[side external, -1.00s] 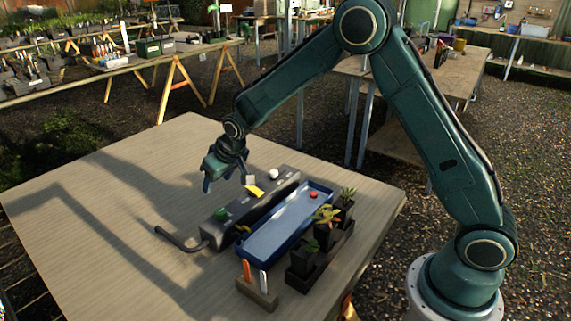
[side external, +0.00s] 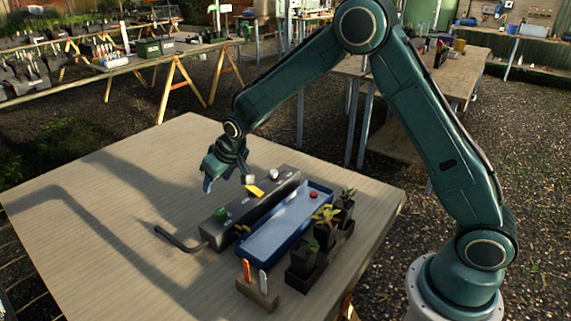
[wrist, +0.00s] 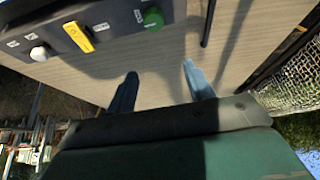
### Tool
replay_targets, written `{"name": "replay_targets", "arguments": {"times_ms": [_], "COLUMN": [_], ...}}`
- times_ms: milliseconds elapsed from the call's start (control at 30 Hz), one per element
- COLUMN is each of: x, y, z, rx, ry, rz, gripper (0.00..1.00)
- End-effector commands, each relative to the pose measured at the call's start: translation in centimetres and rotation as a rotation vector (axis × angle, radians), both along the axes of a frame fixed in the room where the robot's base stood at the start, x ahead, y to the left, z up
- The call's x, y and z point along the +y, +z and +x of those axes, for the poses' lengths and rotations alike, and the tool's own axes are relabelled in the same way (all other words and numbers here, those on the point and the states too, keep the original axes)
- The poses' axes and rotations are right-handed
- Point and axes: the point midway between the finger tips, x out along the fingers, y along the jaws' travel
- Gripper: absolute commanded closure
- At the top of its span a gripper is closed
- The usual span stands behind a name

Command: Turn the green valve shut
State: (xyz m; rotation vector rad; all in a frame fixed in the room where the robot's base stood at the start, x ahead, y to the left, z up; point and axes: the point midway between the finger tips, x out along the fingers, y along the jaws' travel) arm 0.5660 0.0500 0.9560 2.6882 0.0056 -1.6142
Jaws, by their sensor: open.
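The green valve (side external: 221,214) is a round green knob on the near-left end of a dark grey manifold block (side external: 262,205) in the side view. In the wrist view the green valve (wrist: 153,19) sits at the top, right of the yellow lever. My gripper (side external: 226,182) hangs above the table, higher than the block and behind the green valve in the side picture. In the wrist view my gripper (wrist: 160,72) shows two fingers spread apart with only bare tabletop between them. It is not touching the valve.
A yellow lever (side external: 255,191) and a white knob (side external: 273,174) share the block. A bent dark pipe (side external: 178,240) leaves its near end. A blue tray (side external: 260,240), potted plants (side external: 325,238) and a tool holder (side external: 257,290) stand in front. The table's left side is clear.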

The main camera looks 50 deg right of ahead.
Motion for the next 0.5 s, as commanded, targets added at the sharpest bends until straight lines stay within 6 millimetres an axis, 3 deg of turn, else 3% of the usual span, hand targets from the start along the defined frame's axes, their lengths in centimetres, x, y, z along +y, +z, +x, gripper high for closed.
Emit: {"name": "replay_targets", "arguments": {"times_ms": [267,500], "x": [0.1,0.3], "y": [0.1,0.5], "z": [0.6,1.4], "rx": [0.054,0.161], "ry": [0.135,0.423], "rz": [-0.067,-0.179], "gripper": [0.48,0.48]}}
